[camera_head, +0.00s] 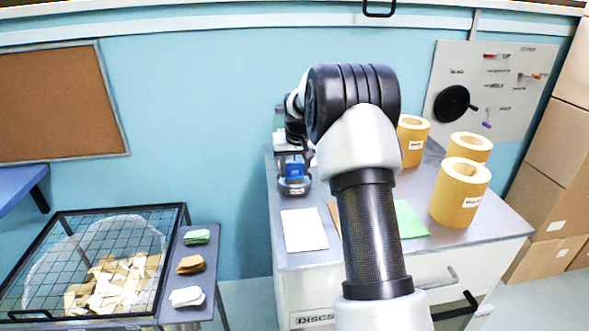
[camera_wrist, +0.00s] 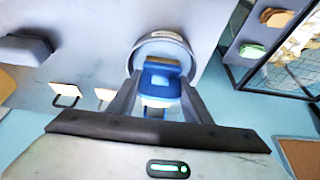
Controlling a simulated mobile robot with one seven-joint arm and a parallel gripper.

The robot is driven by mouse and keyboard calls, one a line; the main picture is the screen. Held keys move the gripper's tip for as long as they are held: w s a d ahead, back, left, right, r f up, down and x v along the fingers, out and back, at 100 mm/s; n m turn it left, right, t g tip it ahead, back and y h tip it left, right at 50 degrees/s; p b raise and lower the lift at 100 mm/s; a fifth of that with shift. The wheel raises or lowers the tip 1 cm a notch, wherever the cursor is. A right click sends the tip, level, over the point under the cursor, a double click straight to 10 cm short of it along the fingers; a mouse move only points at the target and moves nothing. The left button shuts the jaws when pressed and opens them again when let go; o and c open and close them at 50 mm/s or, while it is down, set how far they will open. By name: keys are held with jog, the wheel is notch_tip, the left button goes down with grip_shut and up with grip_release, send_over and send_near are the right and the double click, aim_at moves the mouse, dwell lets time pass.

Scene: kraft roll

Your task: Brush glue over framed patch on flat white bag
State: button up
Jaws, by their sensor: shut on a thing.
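A flat white bag (camera_head: 303,230) lies on the grey worktop, left of my arm in the head view. No frame on its patch can be made out at this size. A round glue pot (camera_head: 296,187) stands behind the bag; its pale rim (camera_wrist: 163,36) shows in the wrist view. My gripper (camera_wrist: 160,88) is shut on a blue brush (camera_wrist: 161,80), which also shows in the head view (camera_head: 294,171). The brush is at the pot's mouth. I cannot tell how deep its bristles reach, and the glue is hidden.
A green sheet (camera_head: 410,219) lies right of my arm, and a brown one (camera_head: 334,212) is mostly hidden behind it. Several kraft rolls (camera_head: 461,193) stand on the right. A mesh-covered bin (camera_head: 95,265) and a shelf with small stacks (camera_head: 190,264) are at left.

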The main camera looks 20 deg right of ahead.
aim_at(294, 164)
jog(key=shift+f+b, duration=0.4)
jog(key=shift+f, duration=0.25)
dwell(1.5)
jog(key=shift+r, duration=0.1)
jog(key=shift+r+p, duration=2.3)
jog(key=shift+r, duration=1.2)
